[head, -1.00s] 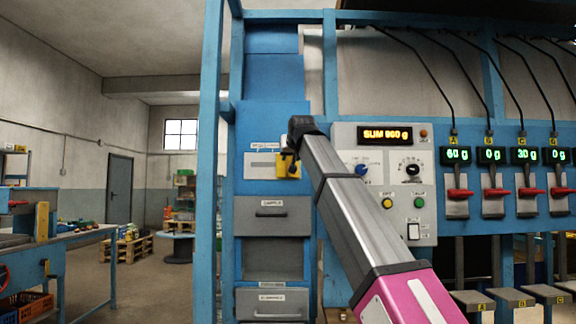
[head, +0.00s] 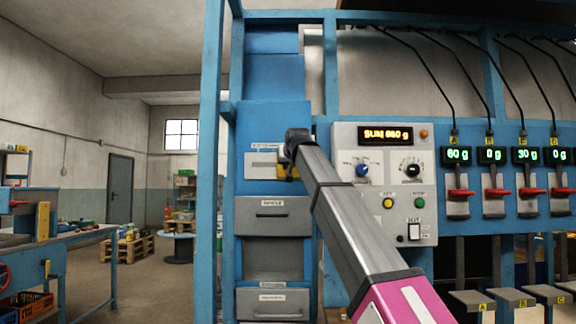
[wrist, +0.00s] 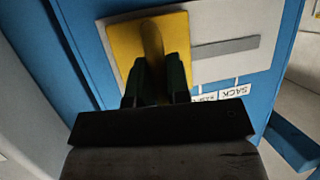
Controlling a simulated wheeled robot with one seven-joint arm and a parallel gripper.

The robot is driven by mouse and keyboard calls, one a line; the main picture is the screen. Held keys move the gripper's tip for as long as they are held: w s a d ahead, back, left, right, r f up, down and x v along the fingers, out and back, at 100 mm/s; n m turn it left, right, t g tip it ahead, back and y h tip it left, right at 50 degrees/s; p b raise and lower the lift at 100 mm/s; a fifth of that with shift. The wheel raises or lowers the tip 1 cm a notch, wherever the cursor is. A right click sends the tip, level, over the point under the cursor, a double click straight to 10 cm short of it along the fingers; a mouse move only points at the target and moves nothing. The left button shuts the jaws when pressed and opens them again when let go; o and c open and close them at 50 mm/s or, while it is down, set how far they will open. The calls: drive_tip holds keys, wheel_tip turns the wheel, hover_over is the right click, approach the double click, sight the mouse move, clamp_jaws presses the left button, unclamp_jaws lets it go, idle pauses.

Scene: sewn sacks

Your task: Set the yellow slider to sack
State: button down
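The yellow slider (head: 284,173) sits at the right end of a pale plate (head: 258,165) on the blue cabinet front. In the wrist view, which is turned over, the yellow slider (wrist: 122,47) is at the left end of a grey slot (wrist: 225,47). A small SACK label (wrist: 232,88) is beside the slot, to the right of the slider. My gripper (wrist: 156,75) has its dark fingers on both sides of the slider's raised grip and appears closed on it. In the head view my gripper (head: 290,165) partly hides the slider.
Grey drawers (head: 272,216) are below the plate. A control panel (head: 388,205) with a lit display and knobs is right of my arm. Red-handled levers (head: 460,193) are farther right. A blue post (head: 209,160) stands to the left.

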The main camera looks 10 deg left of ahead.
drive_tip(key=s+a, duration=0.1)
drive_tip(key=a, duration=0.3)
drive_tip(key=s+a, duration=0.1)
drive_tip(key=a, duration=0.3)
drive_tip(key=s+a, duration=0.1)
drive_tip(key=a, duration=0.3)
drive_tip(key=c, duration=1.1)
unclamp_jaws()
drive_tip(key=shift+a, duration=0.15)
drive_tip(key=v, duration=1.1)
drive_tip(key=shift+f, duration=0.1)
